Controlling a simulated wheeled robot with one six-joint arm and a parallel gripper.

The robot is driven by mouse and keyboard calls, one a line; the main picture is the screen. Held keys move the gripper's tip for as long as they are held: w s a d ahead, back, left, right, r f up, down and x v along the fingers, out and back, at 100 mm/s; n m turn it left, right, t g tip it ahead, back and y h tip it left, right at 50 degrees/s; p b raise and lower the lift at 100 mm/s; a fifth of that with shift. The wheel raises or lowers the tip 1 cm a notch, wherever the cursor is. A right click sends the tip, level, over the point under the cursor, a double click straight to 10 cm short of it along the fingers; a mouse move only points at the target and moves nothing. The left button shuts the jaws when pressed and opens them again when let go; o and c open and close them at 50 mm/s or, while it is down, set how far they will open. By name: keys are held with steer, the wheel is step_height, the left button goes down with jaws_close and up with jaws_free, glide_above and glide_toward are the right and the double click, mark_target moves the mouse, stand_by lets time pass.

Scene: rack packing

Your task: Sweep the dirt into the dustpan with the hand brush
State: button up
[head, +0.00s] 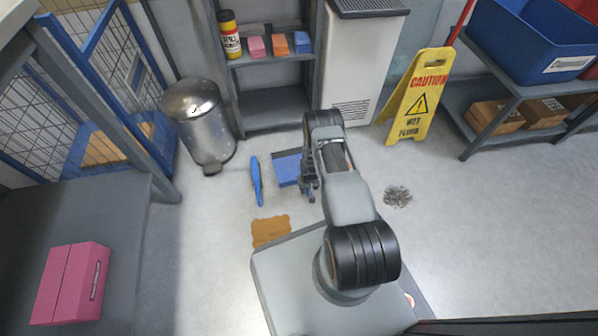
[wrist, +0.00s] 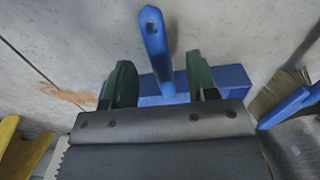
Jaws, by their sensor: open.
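The blue dustpan (head: 286,168) lies on the floor just left of my gripper (head: 309,184) in the head view. In the wrist view my gripper (wrist: 160,78) is open, with its two dark green fingers either side of the dustpan's upright-looking blue handle (wrist: 152,38); I cannot tell if they touch it. The blue hand brush (head: 257,180) lies on the floor left of the dustpan. Its handle also shows at the right of the wrist view (wrist: 292,106). The dirt (head: 397,196) is a grey pile on the floor, right of my arm.
A brown patch (head: 270,231) marks the floor near my base. A metal bin (head: 201,125), a shelf rack (head: 270,107) and a white cabinet (head: 358,70) stand behind. A yellow caution sign (head: 420,92) stands beyond the dirt. Floor around the dirt is clear.

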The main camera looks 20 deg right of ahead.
step_height(320, 180, down, 2)
steer(key=shift+f+b, duration=0.1)
steer(key=shift+b, duration=0.6)
steer(key=shift+c, duration=0.2)
jaws_close()
step_height(320, 180, up, 12)
steer(key=p, duration=0.8)
steer(key=shift+p, duration=0.35)
steer(key=shift+w, duration=0.1)
